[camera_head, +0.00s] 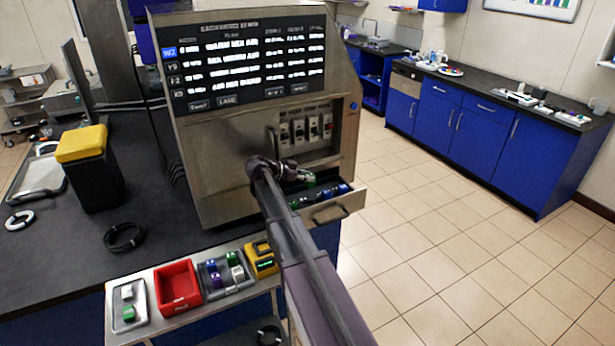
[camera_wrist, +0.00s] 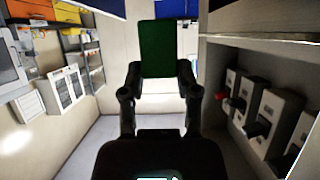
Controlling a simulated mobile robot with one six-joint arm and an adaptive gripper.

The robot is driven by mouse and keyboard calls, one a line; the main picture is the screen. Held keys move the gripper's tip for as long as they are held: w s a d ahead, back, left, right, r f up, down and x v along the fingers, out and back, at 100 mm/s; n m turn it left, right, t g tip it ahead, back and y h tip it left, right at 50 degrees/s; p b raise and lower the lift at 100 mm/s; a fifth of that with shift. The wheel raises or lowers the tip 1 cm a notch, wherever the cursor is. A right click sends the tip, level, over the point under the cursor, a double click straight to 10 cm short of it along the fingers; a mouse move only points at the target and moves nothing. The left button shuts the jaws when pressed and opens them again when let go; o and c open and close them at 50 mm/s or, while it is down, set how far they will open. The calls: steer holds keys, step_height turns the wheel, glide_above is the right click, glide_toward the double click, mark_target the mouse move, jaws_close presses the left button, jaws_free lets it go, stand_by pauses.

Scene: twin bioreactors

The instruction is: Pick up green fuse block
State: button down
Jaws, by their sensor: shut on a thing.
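My gripper (camera_wrist: 161,82) is shut on a green fuse block (camera_wrist: 163,48), which stands up between the fingertips in the wrist view. In the head view my gripper (camera_head: 298,174) is in front of the bioreactor cabinet (camera_head: 220,150), above an open drawer (camera_head: 330,210). The held block is small and partly hidden by my gripper there. The drawer holds several dark, blue and green pieces, partly covered by my arm. Other green blocks are on the white tray (camera_head: 144,298) and in the grey bin (camera_head: 243,284) on the front shelf.
A row of grey breaker modules (camera_head: 305,129) sits in the cabinet recess; they also show at the right of the wrist view (camera_wrist: 262,120). Open tiled floor lies at right.

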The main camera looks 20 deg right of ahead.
step_height(320, 180, up, 18)
steer(key=p, duration=1.7)
steer(key=shift+r+p, duration=0.25)
steer(key=shift+p, duration=0.05)
steer(key=shift+f, duration=0.1)
